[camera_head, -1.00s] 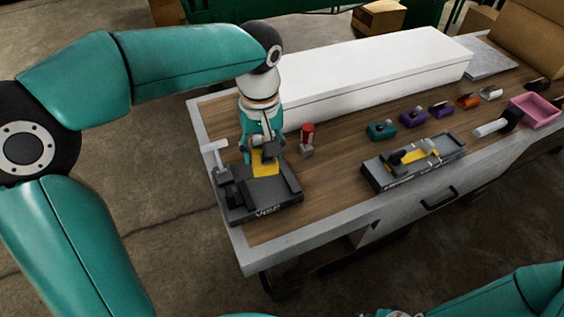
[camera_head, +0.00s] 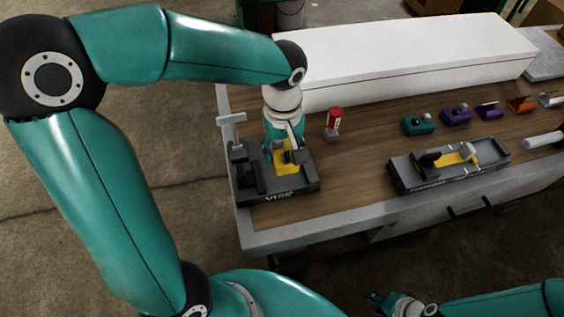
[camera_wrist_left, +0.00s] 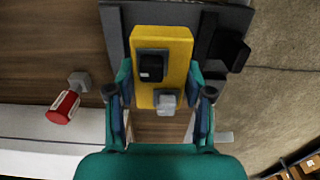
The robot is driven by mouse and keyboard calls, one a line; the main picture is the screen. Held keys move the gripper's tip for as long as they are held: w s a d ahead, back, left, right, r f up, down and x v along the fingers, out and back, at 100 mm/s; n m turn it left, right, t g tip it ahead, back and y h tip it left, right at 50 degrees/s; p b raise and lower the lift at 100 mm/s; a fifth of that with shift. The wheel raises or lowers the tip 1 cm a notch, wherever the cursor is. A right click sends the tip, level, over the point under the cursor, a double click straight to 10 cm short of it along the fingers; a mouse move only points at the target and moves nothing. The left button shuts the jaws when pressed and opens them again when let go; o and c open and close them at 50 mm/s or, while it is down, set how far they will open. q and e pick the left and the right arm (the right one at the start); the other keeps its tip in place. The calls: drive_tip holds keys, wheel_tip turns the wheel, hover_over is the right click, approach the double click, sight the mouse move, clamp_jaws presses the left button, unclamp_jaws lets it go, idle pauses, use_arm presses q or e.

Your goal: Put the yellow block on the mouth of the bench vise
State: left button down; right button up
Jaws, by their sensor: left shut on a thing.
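The yellow block (camera_head: 287,169) is at the dark grey bench vise (camera_head: 300,187), which stands at the left end of the bench. My left gripper (camera_head: 285,152) points down and is shut on the block. In the left wrist view the yellow block (camera_wrist_left: 145,38) sits between the two fingers of my left gripper (camera_wrist_left: 160,95), with a black part and a grey part on its face. The vise (camera_wrist_left: 118,40) shows behind and beside it. I cannot tell whether the block touches the vise. My right gripper (camera_head: 378,300) is at the bottom, away from the bench; its jaw opening is unclear.
A red-topped item (camera_head: 334,121) stands just right of the vise. A second grey fixture (camera_head: 420,181) with a yellow part lies further right. A long white box (camera_head: 400,55) runs along the back. Several small coloured items, one teal (camera_head: 418,125), form a row. Bare wood lies between.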

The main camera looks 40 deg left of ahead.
sight(283, 151)
use_arm(q)
drive_tip(key=shift+f, duration=2.85)
drive_tip(key=shift+f+b, duration=0.15)
drive_tip(key=shift+b, duration=0.15)
drive_tip(key=shift+c, duration=2.2)
unclamp_jaws()
wheel_tip(283, 151, up, 12)
drive_tip(key=shift+r+p, duration=0.2)
drive_tip(key=shift+p, duration=0.3)
drive_tip(key=shift+s+f, duration=0.1)
